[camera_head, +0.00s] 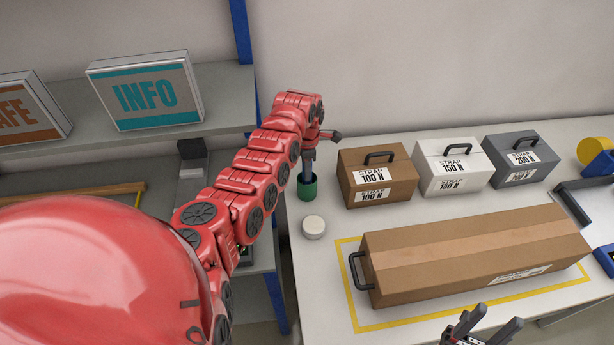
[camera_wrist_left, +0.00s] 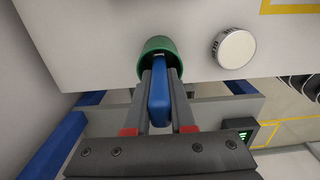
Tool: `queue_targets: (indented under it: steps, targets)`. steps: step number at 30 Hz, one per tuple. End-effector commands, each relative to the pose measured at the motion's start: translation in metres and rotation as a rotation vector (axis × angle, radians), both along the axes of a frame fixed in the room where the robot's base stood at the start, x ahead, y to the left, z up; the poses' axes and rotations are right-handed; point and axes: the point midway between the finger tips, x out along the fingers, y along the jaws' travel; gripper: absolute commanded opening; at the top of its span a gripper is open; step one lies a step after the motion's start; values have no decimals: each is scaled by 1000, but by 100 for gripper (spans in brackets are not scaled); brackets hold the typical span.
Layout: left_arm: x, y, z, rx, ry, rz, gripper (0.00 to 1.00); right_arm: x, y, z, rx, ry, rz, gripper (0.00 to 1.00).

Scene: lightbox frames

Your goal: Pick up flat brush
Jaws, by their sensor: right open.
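A green cup (camera_head: 308,188) stands near the back left edge of the table. In the left wrist view the cup (camera_wrist_left: 160,50) has a blue handle (camera_wrist_left: 160,100) reaching out of it, which looks like the flat brush; its bristle end is hidden inside the cup. My left gripper (camera_head: 308,165) points down just above the cup. In the left wrist view its two fingers lie along both sides of the blue handle, with no clear gap. My right gripper (camera_head: 484,325) is open and empty at the bottom of the head view, in front of the long box.
A round white puck (camera_head: 314,227) sits close in front of the cup. A long brown box (camera_head: 470,250) lies inside a yellow outline. Three handled strap boxes, brown (camera_head: 377,175), white (camera_head: 453,163) and grey (camera_head: 522,158), stand behind it. A grey shelf with signs is at left.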

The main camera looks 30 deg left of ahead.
Motion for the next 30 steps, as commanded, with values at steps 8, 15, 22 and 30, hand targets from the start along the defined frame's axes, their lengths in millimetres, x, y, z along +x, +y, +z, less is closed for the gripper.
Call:
queue_targets:
  steps: [8,15,22,30]
  targets:
    - [0,0,0,0,0,0,0,0,0,0,0,0,0,50]
    - [0,0,0,0,0,0,0,0,0,0,0,0,0,50]
    - [2,0,10,2,-6,-1,0,0,0,-6,0,0,0,50]
    - [2,0,41,2,-7,0,0,0,0,-25,0,0,0,50]
